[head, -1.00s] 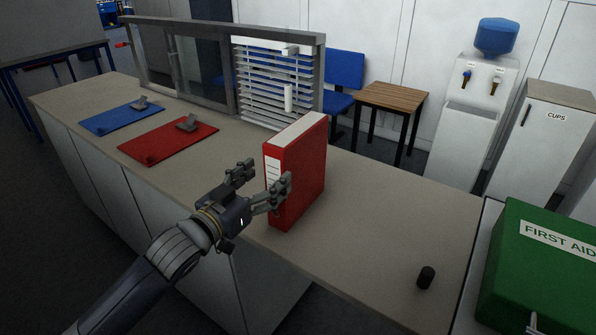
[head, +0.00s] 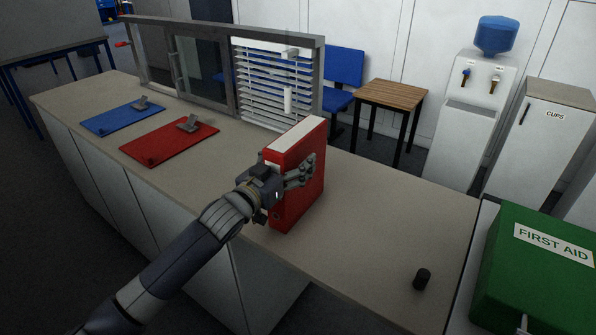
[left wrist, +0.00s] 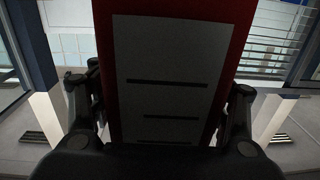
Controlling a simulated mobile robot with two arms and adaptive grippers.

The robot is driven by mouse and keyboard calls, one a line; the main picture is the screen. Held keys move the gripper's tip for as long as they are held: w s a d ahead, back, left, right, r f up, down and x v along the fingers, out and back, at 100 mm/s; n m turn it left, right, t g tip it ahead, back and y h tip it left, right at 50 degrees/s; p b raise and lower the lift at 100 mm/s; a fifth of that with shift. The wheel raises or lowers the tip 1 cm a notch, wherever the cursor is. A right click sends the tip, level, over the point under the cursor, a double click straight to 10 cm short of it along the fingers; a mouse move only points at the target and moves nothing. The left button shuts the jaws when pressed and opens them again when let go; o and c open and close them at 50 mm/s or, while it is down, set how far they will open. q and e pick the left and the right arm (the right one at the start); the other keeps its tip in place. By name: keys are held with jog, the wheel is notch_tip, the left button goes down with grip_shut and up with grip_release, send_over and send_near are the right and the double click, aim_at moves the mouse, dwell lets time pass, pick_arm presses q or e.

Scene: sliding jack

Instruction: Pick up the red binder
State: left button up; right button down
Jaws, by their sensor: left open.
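The red binder (head: 308,195) stands upright on the counter in the head view, its labelled spine toward my arm. My left gripper (head: 282,178) is at the spine, with one finger along the binder's right face and the other finger hidden behind the binder. In the left wrist view the binder's spine with its pale label (left wrist: 172,78) fills the middle, between the two open fingers (left wrist: 160,115), one on each side. I cannot tell whether the fingers touch it. My right gripper is not in view.
The counter (head: 375,205) is clear right of the binder except for a small black cylinder (head: 422,279). A green first aid box (head: 540,265) stands at the right. Red (head: 165,148) and blue (head: 112,122) mats lie left. A framed window with blinds (head: 270,75) stands behind.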

pick_arm(q)
jog(key=shift+w+d, duration=0.15)
jog(key=shift+w, duration=0.1)
grip_shut()
jog(key=shift+r, duration=0.1)
